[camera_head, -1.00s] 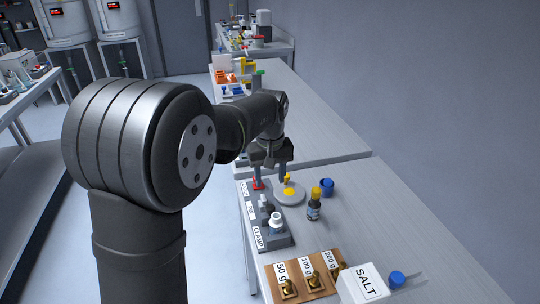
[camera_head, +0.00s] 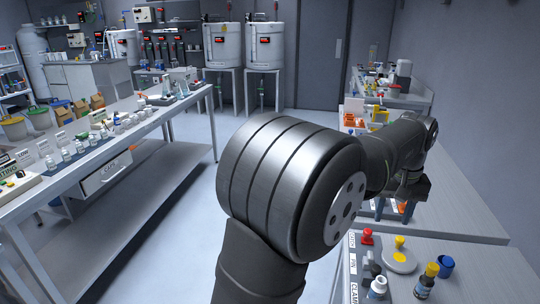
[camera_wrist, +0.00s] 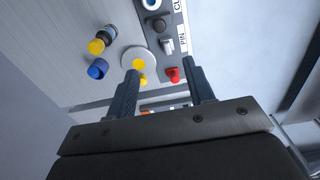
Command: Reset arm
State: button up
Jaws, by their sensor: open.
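My gripper (camera_head: 393,210) is raised beyond the near end of the right-hand bench, its fingers pointing down and its upper parts partly hidden by my arm. In the wrist view my gripper (camera_wrist: 165,92) shows two dark fingers spread apart with nothing between them. In the head view the red knob (camera_head: 367,236) and yellow knob (camera_head: 400,242) stand on the near bench, apart from my gripper.
A long bench (camera_head: 150,115) with many small bottles runs along the left. Open floor (camera_head: 190,200) lies between the benches.

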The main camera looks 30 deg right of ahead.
notch_tip(320, 180, down, 18)
jog(key=shift+r, duration=0.25)
jog(key=shift+s+a, duration=0.1)
dwell(0.4)
jog(key=shift+r, duration=0.1)
notch_tip(320, 180, up, 17)
notch_tip(320, 180, down, 17)
jog(key=shift+f, duration=0.1)
jog(key=shift+s+a+r, duration=0.2)
jog(key=shift+s+a, duration=0.25)
jog(key=shift+s+a+r, duration=0.2)
jog(key=shift+s+a, duration=0.2)
notch_tip(320, 180, up, 17)
send_near(377, 267)
jog(key=shift+s+a+f, duration=0.65)
jog(key=shift+a+f, duration=0.15)
